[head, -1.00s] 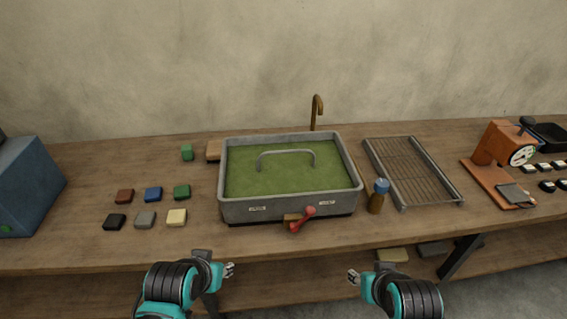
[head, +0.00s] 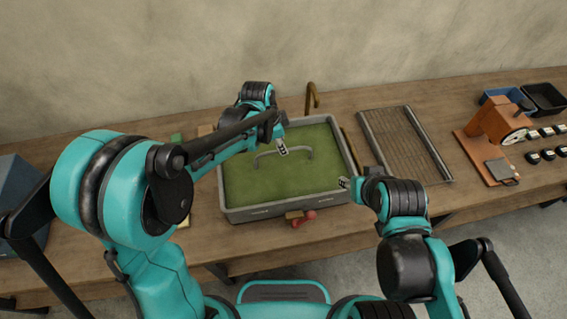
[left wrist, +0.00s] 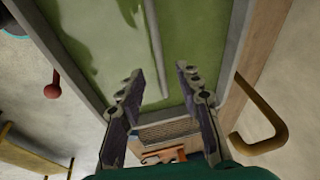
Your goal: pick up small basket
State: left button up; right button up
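No thing is plainly a small basket. A grey rectangular basin (head: 262,210) holds a flat green surface, and a thin grey arched handle (head: 268,155) stands up from it. My right gripper (head: 343,183) is at the basin's right edge, too small to tell if open. Small blue (head: 497,97) and black (head: 545,97) open containers stand far right.
A brown tap (head: 312,95) rises behind the basin. A wire rack (head: 405,145) lies to its right, then an orange stand with a dial (head: 495,125).

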pick_arm(q)
jog(key=b+x, duration=0.1)
jog(key=x, duration=0.5)
jog(key=shift+w+a+f, duration=0.1)
jog(key=shift+f, duration=0.05)
grip_shut()
